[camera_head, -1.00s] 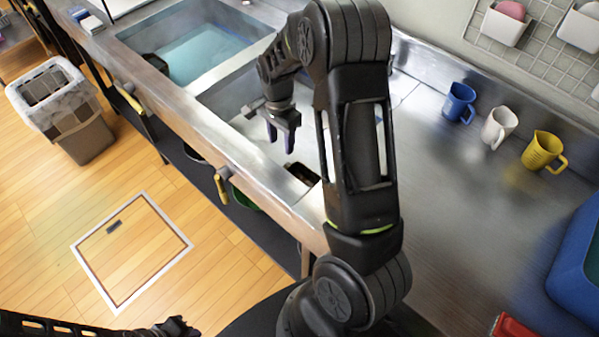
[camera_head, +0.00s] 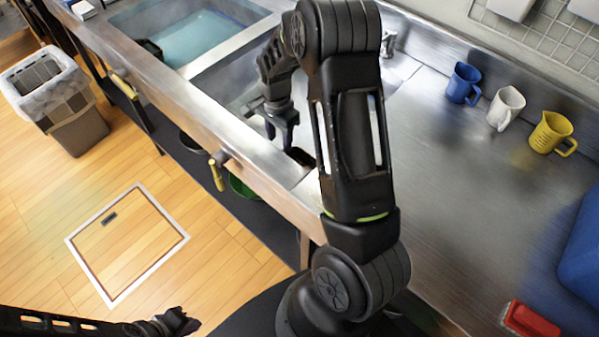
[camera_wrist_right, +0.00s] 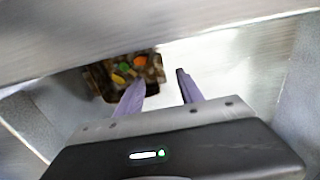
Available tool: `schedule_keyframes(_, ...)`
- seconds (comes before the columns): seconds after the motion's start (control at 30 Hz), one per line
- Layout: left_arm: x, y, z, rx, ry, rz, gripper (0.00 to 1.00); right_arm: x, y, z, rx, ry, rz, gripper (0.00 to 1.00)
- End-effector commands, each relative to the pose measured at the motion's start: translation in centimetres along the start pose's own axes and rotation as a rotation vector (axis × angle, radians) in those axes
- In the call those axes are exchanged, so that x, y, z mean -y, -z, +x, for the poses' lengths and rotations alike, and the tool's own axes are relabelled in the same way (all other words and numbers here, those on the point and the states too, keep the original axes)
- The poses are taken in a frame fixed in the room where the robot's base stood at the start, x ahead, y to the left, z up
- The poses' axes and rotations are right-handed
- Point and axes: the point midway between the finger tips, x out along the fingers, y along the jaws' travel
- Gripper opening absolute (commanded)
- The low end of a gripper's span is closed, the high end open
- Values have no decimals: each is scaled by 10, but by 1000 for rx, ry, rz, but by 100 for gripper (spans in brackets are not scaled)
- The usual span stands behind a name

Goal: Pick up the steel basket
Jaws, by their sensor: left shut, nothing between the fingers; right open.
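A dark, brownish basket-like container (camera_wrist_right: 97,80) with orange, green and yellow bits in it shows in the right wrist view, partly hidden behind a finger. I cannot clearly tell that it is steel. In the head view a dark patch (camera_head: 299,156) in the near sink, beside my right gripper, seems to be the same thing. My right gripper (camera_head: 279,138) points down over the near sink. Its fingers (camera_wrist_right: 161,78) are open with nothing between them, and the container lies beyond them to the left. My left gripper (camera_head: 178,322) is shut and empty at the bottom left, over the floor.
The sink's metal front edge (camera_head: 185,112) runs close by my right gripper. A water-filled basin (camera_head: 195,45) lies beyond. Blue (camera_head: 462,83), white (camera_head: 506,107) and yellow (camera_head: 551,132) jugs stand along the back of the counter. The middle of the counter is clear.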

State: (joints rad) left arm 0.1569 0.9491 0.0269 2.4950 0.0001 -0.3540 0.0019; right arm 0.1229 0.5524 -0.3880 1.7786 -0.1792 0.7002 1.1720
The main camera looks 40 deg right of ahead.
Motion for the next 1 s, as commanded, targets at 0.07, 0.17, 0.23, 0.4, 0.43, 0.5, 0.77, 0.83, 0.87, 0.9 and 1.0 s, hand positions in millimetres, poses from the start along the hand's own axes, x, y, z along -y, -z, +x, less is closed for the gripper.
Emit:
schedule_keyframes(0.07, 0, 0, -1, 0, 0, 0, 0, 0, 0, 6, 0, 0, 1, 44)
schedule_keyframes(0.17, 0, 0, 0, 0, 1, 0, 0, 0, 0, 6, 0, 1, 0, 44)
schedule_keyframes(0.23, 0, 0, 0, 0, 1, 0, 0, 0, 0, 6, 0, 1, 0, 44)
schedule_keyframes(0.4, 0, 0, -2, 1, 1, 0, 0, 0, 0, 9, 0, 0, 0, 44)
schedule_keyframes(0.43, -1, 0, -3, 1, 1, -1, 0, -1, 0, 10, 0, -1, 0, 44)
schedule_keyframes(0.5, -2, 0, -5, 1, 2, -1, 0, -2, 1, 18, 0, -3, 1, 44)
schedule_keyframes(0.77, -4, -2, -12, 4, 5, -3, 0, -3, 2, 54, 0, -2, 0, 44)
schedule_keyframes(0.83, -4, -2, -13, 4, 5, -3, 0, -2, 2, 57, -1, 0, 0, 44)
schedule_keyframes(0.87, -4, -2, -12, 4, 5, -3, 0, -2, 2, 58, -1, 1, 0, 44)
schedule_keyframes(0.9, -4, -2, -12, 4, 5, -3, 0, -2, 2, 58, -1, 1, 0, 44)
schedule_keyframes(1.0, -3, -2, -12, 4, 5, -3, 0, -2, 2, 58, -1, 1, 0, 44)
